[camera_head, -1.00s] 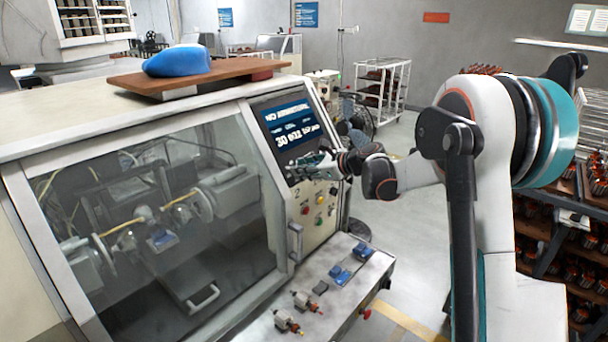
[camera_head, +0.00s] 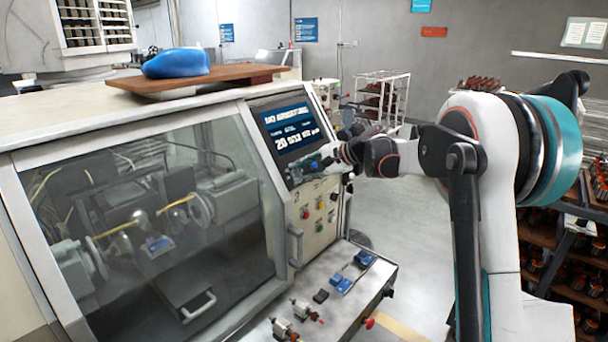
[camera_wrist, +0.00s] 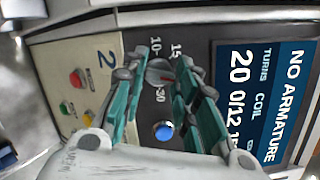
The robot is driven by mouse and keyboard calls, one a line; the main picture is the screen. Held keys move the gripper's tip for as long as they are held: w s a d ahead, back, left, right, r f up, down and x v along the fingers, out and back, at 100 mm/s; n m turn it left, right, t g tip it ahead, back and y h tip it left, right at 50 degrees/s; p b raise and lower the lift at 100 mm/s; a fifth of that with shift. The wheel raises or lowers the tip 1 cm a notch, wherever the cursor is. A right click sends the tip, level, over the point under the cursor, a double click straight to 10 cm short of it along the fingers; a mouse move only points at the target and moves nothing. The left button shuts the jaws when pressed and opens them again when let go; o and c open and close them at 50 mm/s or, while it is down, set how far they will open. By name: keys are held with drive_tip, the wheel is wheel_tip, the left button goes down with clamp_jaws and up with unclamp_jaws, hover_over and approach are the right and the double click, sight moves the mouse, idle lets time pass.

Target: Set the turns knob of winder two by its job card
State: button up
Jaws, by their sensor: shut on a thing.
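Winder two (camera_head: 150,108) is a cream machine with a windowed cover, marked "2" on its control panel (camera_wrist: 85,75). In the wrist view the grey turns knob (camera_wrist: 159,73) sits on a dark panel with a scale around it; 10, 15 and 30 are legible. My gripper (camera_wrist: 161,68) has its teal fingers shut on the knob. The display (camera_wrist: 262,95) reads "NO ARMATURE", turns 20, coil 0/12. In the head view my gripper (camera_head: 322,160) is at the panel below the display (camera_head: 288,130), and hides the knob there. I cannot make out a job card.
A blue push button (camera_wrist: 163,130) is close beside my fingers. Red, green and yellow controls (camera_head: 319,205) sit lower on the panel. A brown board (camera_head: 200,80) with a blue bundle (camera_head: 176,63) lies on top.

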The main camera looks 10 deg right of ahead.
drive_tip(key=n+g, duration=0.1)
drive_tip(key=n, duration=0.5)
drive_tip(key=shift+h+b, duration=0.3)
drive_tip(key=shift+h, duration=0.1)
drive_tip(key=n+h, duration=0.1)
drive_tip(key=n, duration=0.5)
drive_tip(key=shift+g, duration=0.3)
drive_tip(key=shift+h, duration=0.3)
drive_tip(key=o, duration=1.1)
drive_tip(key=shift+c, duration=0.2)
drive_tip(key=shift+r, duration=0.15)
drive_tip(key=v, duration=1.1)
drive_tip(key=shift+s+d+r, duration=0.2)
drive_tip(key=shift+d+r, duration=0.05)
drive_tip(key=shift+d, duration=0.05)
